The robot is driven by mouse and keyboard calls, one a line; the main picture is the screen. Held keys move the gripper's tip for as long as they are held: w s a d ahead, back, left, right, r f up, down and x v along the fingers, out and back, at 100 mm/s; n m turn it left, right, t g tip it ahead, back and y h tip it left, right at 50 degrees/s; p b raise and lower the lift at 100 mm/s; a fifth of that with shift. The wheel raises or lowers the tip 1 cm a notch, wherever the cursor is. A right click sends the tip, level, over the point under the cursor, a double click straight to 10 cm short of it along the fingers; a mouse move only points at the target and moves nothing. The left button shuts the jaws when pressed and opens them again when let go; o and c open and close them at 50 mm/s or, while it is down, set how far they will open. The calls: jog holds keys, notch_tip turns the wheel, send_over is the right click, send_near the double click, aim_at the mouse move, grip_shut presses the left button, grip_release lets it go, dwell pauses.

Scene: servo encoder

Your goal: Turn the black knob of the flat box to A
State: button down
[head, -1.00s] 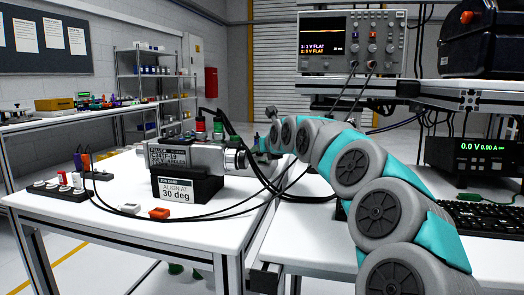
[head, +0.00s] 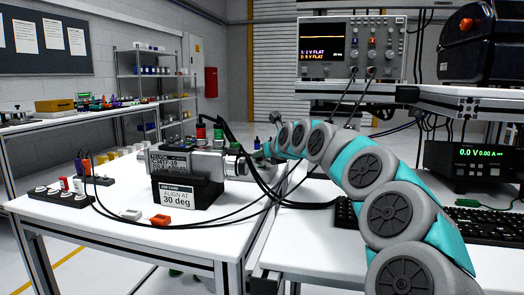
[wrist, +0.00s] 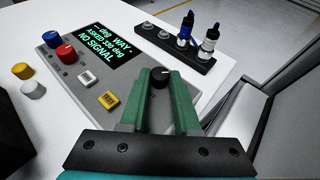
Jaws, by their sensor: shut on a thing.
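In the wrist view, the flat grey box (wrist: 128,78) lies on the white table. Its screen (wrist: 91,41) shows green text, including "ASKED 330 deg" and "NO SIGNAL". The black knob (wrist: 160,74) stands at the box's right end, with a small white mark on its top. My gripper (wrist: 160,86) is shut on the black knob, one green finger on each side. The fingers hide the knob's lower part and any letters around it, so I cannot tell its position. In the head view, the flat box and fingertips are hidden behind the motor and arm.
The box also carries a red knob (wrist: 67,53), a white button (wrist: 87,78) and a yellow button (wrist: 109,100). In the head view, a grey motor (head: 185,162) on a black stand and loose cables occupy the table.

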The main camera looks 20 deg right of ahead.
jog(key=shift+w+d+n+y, duration=0.1)
jog(key=shift+d+n+y, duration=0.1)
jog(key=shift+n+y, duration=0.7)
jog(key=shift+d+f+n+g+y, duration=0.15)
jog(key=shift+n+g+y, duration=0.45)
jog(key=shift+n+y, duration=0.3)
jog(key=c, duration=0.6)
grip_release()
jog(key=shift+v, duration=3.9)
jog(key=shift+d, duration=0.1)
